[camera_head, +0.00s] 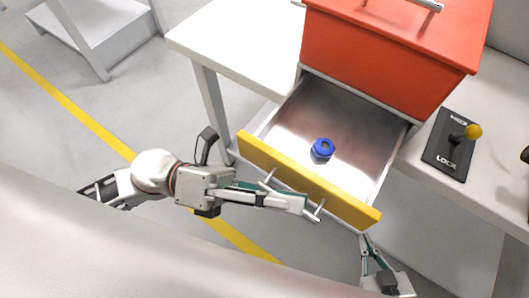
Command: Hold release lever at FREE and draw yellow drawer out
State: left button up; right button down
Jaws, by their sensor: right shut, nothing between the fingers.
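The yellow drawer (309,182) is drawn out of the red cabinet (385,60), and its metal inside shows. My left gripper (304,203) is at the bar handle on the yellow front, its fingers closed over the bar and hiding the middle of it. The release lever (473,132) has a yellow knob and stands on a black plate (447,146) right of the drawer. LOCK reads at the plate's near end; the far label is too small to read. The knob leans right. My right gripper (364,240) is shut and empty, below the drawer's right front corner, away from the lever.
A blue hex-topped part (322,150) lies in the drawer. The white bench (245,40) carries the cabinet and lever plate. A metal handle (425,5) is on the cabinet top. A dark object (525,155) is cut by the right edge. Open floor lies left.

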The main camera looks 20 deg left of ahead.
pick_arm(q)
jog(key=v, duration=1.2)
jog(key=shift+a, duration=0.1)
dwell(0.4)
